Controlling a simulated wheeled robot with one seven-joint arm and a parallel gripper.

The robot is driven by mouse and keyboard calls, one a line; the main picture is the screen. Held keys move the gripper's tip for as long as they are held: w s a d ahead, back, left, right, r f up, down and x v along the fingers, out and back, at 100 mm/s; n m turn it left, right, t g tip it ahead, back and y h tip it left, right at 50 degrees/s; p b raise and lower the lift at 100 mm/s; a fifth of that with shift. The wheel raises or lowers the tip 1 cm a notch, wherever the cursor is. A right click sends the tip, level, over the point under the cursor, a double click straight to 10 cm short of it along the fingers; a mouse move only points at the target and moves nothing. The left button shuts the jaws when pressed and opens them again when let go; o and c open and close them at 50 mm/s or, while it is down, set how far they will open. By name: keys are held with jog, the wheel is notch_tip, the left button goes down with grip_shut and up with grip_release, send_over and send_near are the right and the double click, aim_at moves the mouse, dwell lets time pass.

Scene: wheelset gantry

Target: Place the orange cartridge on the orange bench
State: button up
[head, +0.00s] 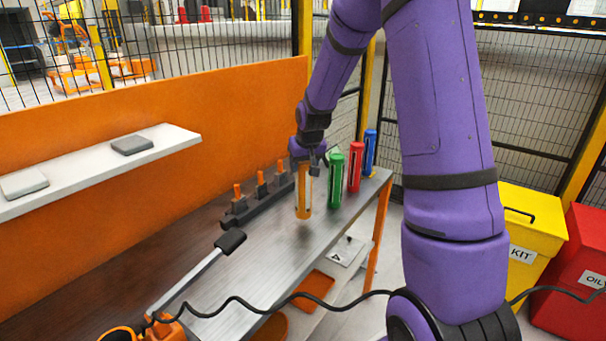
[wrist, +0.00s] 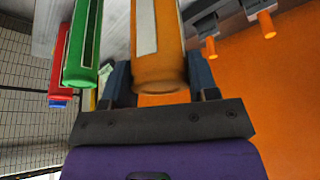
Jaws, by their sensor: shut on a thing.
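The orange cartridge (head: 304,196) is upright in my gripper (head: 307,166), over the grey top of the orange bench (head: 230,285). A dark patch shows on the bench top just below it; I cannot tell whether its bottom touches. In the wrist view the orange cartridge (wrist: 158,50) sits between the two dark fingers of my gripper (wrist: 160,80), which are shut on it. A green cartridge (head: 336,180), a red cartridge (head: 355,167) and a blue cartridge (head: 369,152) stand in a row to its right on the bench.
A dark rack with orange-tipped pegs (head: 262,190) lies along the back of the bench, left of the cartridge. A long-handled tool (head: 195,275) lies at the front left. A white shelf (head: 90,170) juts from the orange back panel. Bare bench top lies in front of the cartridge.

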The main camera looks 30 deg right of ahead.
aim_at(303, 174)
jog(key=shift+w, duration=0.35)
jog(key=shift+s+f, duration=0.1)
jog(key=shift+f, duration=1.9)
jog(key=o, duration=1.4)
jog(key=shift+r, duration=0.1)
jog(key=v, duration=1.2)
jog(key=s+a+r+n, duration=0.1)
jog(key=s+a+r, duration=0.8)
jog(key=s+r, duration=0.3)
jog(key=s+a+n, duration=0.1)
jog(key=s+a, duration=0.1)
jog(key=s, duration=0.7)
jog(key=s+a+r+y, duration=0.1)
jog(key=s+a, duration=0.2)
jog(key=s, duration=0.6)
jog(key=shift+n+t, duration=0.4)
